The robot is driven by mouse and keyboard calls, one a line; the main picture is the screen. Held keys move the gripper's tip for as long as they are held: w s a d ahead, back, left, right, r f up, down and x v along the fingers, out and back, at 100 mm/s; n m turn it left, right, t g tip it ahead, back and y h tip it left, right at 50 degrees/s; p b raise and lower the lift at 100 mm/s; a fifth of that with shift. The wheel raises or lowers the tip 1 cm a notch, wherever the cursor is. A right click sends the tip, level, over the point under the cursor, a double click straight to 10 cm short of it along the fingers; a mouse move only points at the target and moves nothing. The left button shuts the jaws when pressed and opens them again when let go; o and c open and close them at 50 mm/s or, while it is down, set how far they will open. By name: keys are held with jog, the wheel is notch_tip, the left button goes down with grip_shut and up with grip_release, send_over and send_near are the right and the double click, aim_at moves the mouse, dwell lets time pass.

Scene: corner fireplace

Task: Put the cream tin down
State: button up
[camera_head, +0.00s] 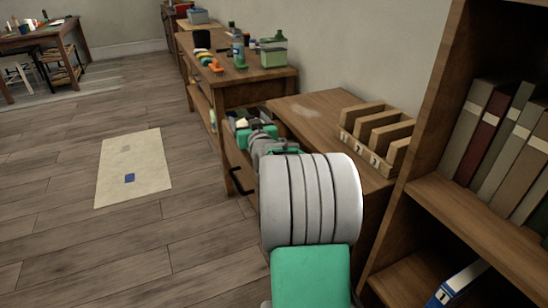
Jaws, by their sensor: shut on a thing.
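I cannot make out the cream tin in the head view. My own arm rises from the bottom middle, with a green link and a large white ribbed joint, and reaches away towards the side of the wooden workbench (265,80). My gripper at its far end is hidden behind the arm, so I cannot see its fingers or what is between them. Small grey and green parts of the arm show just beyond the white joint, beside the low wooden cabinet (300,112).
The workbench holds several small tools and a green-lidded container (273,52). A wooden rack (377,135) with numbered slots stands on the cabinet. A bookshelf (425,150) with binders (500,140) closes the right. A pale mat (133,160) with a blue square lies on open floor at left.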

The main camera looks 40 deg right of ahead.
jog(key=s+d+f+b, duration=0.1)
jog(key=d+f+b, duration=0.2)
jog(key=d+f, duration=0.4)
notch_tip(320, 180, down, 3)
jog(key=shift+s+r+b, duration=0.1)
jog(key=shift+s+b, duration=0.25)
jog(key=shift+s, duration=0.05)
jog(key=shift+f+b, duration=0.45)
jog(key=shift+f, duration=0.05)
jog(key=shift+f+b, duration=0.25)
jog(key=shift+b, duration=0.1)
jog(key=shift+r, duration=0.1)
jog(key=o, duration=2)
